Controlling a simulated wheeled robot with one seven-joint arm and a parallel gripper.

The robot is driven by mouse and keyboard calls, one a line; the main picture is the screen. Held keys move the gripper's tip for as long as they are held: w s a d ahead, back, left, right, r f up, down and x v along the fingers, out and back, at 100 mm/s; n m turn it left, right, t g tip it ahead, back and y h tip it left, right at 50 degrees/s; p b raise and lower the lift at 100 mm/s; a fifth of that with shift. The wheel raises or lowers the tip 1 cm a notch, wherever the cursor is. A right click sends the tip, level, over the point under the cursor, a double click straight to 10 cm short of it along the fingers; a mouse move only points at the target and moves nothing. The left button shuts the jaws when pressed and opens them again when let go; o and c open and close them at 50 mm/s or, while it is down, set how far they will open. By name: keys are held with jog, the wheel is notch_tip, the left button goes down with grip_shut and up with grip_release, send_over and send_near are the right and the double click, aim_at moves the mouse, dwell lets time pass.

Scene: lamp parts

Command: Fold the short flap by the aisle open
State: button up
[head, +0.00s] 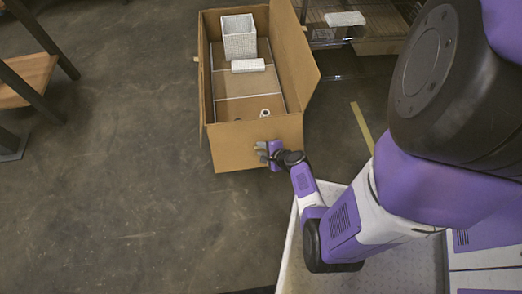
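An open cardboard box (203,90) stands on the floor in the head view. Its short flap at the near end (235,148) angles outward and down towards me, outside the box opening. A long flap (296,52) stands out along the right side. My gripper (262,150) is at the outer face of the near short flap, by its right half. The fingers look close to the cardboard; I cannot tell whether they touch it. The fingers are small and partly hidden, so their opening is unclear.
Inside the box are a white lattice-like lampshade (239,36), a white block (248,65) and a small white ring-shaped part (265,113). A wooden-shelved rack (28,76) stands at left. A metal rack (375,22) stands at the back right. The floor left of the box is clear.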

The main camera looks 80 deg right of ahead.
jog(key=shift+w+d+f, duration=0.25)
jog(key=shift+w+f, duration=0.05)
jog(key=shift+f, duration=0.05)
jog(key=shift+c, duration=0.3)
grip_shut()
jog(key=shift+r, duration=0.1)
dwell(0.9)
